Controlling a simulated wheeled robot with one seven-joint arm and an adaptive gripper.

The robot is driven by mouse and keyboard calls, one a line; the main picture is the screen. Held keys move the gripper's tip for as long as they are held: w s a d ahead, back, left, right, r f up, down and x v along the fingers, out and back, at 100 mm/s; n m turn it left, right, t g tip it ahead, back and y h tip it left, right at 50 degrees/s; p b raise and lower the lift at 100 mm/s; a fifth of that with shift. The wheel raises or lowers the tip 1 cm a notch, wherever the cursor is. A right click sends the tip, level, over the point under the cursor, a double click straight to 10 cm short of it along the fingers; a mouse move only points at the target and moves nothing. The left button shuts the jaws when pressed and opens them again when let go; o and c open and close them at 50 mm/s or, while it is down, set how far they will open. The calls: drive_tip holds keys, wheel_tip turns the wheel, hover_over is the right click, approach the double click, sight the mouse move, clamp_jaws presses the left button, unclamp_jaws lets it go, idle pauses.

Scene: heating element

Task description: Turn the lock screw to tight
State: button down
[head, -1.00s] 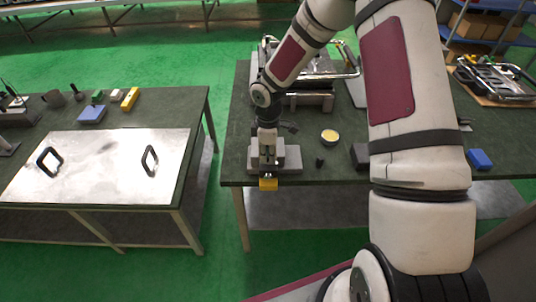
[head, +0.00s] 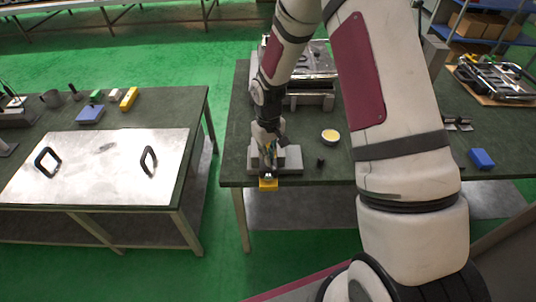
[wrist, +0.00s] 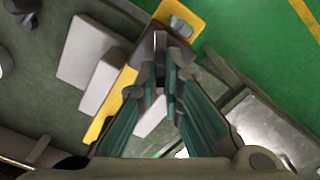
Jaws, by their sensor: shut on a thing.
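My gripper (head: 270,165) is at the front left corner of the right table, low over a grey stepped block (head: 290,160) with a yellow part (head: 268,184) at its front edge. In the wrist view my gripper (wrist: 162,82) has its two long fingers close together around a dark grey piece (wrist: 160,45), which appears to be the lock screw's handle. The yellow part (wrist: 186,14) runs diagonally behind the fingers and carries a small silvery piece (wrist: 180,27). The screw's shaft and most of the held piece are hidden by the fingers.
A round tin with a yellow top (head: 330,136) and a small dark knob (head: 320,162) stand right of the block. A metal frame fixture (head: 310,100) lies behind. The left table holds a metal plate with two handles (head: 110,180). A green floor gap separates the tables.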

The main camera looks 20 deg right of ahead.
drive_tip(key=m, duration=0.6)
drive_tip(key=shift+m, duration=0.4)
idle(0.4)
drive_tip(key=c, duration=1.7)
unclamp_jaws()
wheel_tip(320, 180, up, 12)
